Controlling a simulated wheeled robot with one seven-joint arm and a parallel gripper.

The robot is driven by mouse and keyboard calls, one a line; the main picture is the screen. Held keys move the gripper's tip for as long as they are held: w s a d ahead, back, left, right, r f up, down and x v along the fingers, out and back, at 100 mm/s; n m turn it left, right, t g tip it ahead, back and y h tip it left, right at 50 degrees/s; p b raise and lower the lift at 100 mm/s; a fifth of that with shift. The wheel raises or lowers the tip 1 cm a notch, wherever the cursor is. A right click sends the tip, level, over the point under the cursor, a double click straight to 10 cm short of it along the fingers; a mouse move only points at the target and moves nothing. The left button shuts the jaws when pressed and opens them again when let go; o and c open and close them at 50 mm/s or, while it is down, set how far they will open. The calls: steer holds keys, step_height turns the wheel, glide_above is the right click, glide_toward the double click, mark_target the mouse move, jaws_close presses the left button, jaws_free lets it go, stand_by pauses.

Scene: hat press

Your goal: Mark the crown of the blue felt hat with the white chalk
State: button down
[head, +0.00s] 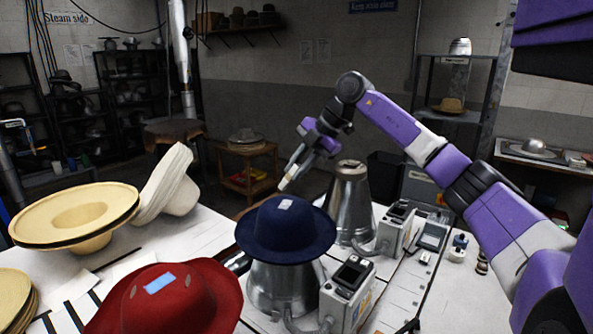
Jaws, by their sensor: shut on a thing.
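The blue felt hat (287,236) sits crown up on a metal block stand (284,289) in the middle of the bench. A small whitish patch (285,204) shows on its crown; I cannot tell if it is a mark or a label. My gripper (297,167) is above the crown, shut on the white chalk (286,182), a short pale stick pointing down and left. The chalk tip appears a little above the crown, apart from it. The chalk's upper end is hidden between the fingers.
A red hat (185,305) with a light blue patch is in front at left. Straw hats (72,210) and pale stacked hat bodies (172,185) stand at left. A bare metal cone stand (348,205) is behind the blue hat. Control boxes (347,290) stand right of it.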

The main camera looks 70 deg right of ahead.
steer(key=shift+r, duration=0.1)
steer(key=shift+r+p, duration=1)
steer(key=shift+r, duration=0.45)
steer(key=shift+f, duration=0.1)
steer(key=shift+w+f+b, duration=0.15)
steer(key=shift+f+b, duration=0.55)
steer(key=shift+f, duration=0.35)
